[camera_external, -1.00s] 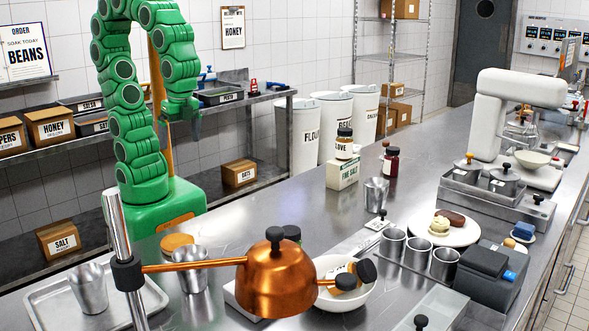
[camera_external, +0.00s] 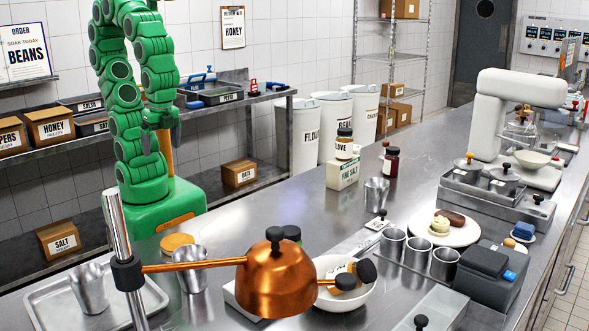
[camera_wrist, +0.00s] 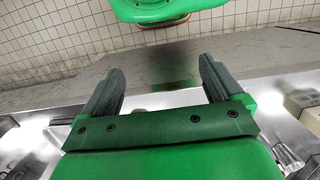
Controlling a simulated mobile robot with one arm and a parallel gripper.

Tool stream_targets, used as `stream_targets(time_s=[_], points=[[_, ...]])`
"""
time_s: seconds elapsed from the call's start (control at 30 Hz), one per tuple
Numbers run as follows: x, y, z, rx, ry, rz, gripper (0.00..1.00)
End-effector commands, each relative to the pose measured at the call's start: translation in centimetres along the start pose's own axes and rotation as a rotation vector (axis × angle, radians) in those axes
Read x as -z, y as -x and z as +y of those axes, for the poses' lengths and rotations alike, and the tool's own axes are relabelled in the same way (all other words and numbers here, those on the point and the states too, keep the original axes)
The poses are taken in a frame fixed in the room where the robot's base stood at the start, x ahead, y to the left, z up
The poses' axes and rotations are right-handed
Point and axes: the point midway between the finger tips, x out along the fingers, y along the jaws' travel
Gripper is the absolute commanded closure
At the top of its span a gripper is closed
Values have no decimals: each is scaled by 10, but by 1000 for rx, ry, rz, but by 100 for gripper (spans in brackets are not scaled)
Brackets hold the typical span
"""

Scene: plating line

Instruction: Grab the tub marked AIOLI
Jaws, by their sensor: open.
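I cannot make out a tub marked AIOLI in either view. Beyond the fingers is a blurred grey surface. A dark-lidded jar (camera_external: 291,233) is partly hidden behind the copper kettle.
Labelled black trays (camera_external: 222,97) sit on the wall shelf. The counter's middle back is fairly clear.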

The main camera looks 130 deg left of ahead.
Motion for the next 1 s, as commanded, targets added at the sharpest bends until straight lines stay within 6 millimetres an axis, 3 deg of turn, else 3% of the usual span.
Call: stream_targets(time_s=[0.5, 0.77, 1.0], points=[[-6, 49, -2, 2, 5, 6, 6], [22, 52, -27, 48, 81, 69, 6], [56, 60, -62, 106, 172, 154, 6]])
